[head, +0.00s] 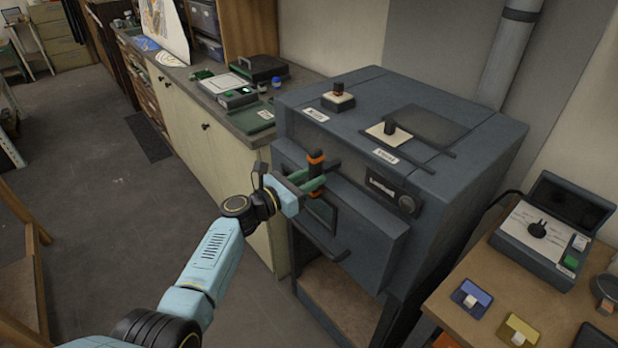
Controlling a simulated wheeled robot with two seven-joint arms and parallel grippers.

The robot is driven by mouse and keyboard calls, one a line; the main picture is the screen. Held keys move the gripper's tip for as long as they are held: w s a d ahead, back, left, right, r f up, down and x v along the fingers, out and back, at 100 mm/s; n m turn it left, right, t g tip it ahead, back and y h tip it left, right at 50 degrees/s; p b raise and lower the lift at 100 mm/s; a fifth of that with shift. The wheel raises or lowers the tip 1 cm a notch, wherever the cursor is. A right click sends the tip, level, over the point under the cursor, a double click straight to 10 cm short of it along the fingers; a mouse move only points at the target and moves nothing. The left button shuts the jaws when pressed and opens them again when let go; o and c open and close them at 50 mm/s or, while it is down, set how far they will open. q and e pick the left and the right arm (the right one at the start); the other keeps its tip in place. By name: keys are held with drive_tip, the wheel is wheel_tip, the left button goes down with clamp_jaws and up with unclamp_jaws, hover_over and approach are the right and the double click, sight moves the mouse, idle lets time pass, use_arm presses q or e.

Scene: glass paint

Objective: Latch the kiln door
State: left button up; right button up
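The kiln (455,195) is a dark grey box on a stand, right of centre in the head view. The latch's catch is not clearly visible. My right gripper is not in view.
A long counter (255,138) with trays and a small device stands left of the kiln. A wooden table (480,325) at the lower right carries a control box (535,240) and coloured blocks. Knobs (338,97) sit on the kiln's top. The floor at left is open.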

use_arm(q)
drive_tip(key=shift+o, duration=1.3)
drive_tip(key=v, duration=1.3)
drive_tip(key=shift+a+p, duration=0.15)
drive_tip(key=shift+p, duration=0.25)
